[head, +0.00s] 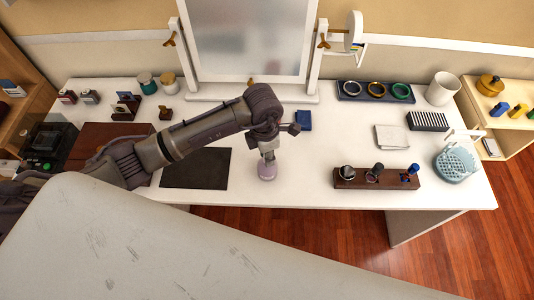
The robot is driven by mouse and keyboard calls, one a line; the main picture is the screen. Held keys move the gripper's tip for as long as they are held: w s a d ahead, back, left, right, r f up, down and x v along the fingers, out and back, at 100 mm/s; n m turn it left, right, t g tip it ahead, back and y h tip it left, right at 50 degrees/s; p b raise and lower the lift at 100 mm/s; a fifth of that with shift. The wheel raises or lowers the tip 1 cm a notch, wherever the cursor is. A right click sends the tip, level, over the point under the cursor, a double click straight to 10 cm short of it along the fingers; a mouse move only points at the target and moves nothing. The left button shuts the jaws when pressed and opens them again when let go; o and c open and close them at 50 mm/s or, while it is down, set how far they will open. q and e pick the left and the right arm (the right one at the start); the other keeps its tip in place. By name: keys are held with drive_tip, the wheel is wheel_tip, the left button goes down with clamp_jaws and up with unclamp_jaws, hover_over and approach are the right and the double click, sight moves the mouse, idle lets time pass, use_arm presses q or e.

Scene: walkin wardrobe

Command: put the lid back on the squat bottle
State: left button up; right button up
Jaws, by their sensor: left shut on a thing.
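The squat bottle (267,172) is small and pale lilac, standing upright near the front edge of the white table. My left gripper (268,153) points down directly above it, with its fingertips at the bottle's top. The gripper is shut on the lid, which is mostly hidden between the fingers. I cannot tell whether the lid touches the bottle's neck. My right gripper is not in view.
A dark mat (196,168) lies left of the bottle. A wooden holder (345,183) with several small items stands to the right, near a blue basket (455,165). A mirror (250,40) stands behind. The tabletop between bottle and holder is clear.

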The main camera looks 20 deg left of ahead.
use_arm(q)
drive_tip(key=shift+f+b, duration=0.2)
drive_tip(key=shift+b, duration=0.2)
idle(0.8)
idle(0.4)
drive_tip(key=o, duration=0.9)
drive_tip(key=shift+o, duration=0.4)
drive_tip(key=o, duration=0.4)
drive_tip(key=shift+r, duration=0.1)
drive_tip(key=shift+r+p, duration=2.25)
drive_tip(key=shift+r, duration=1.2)
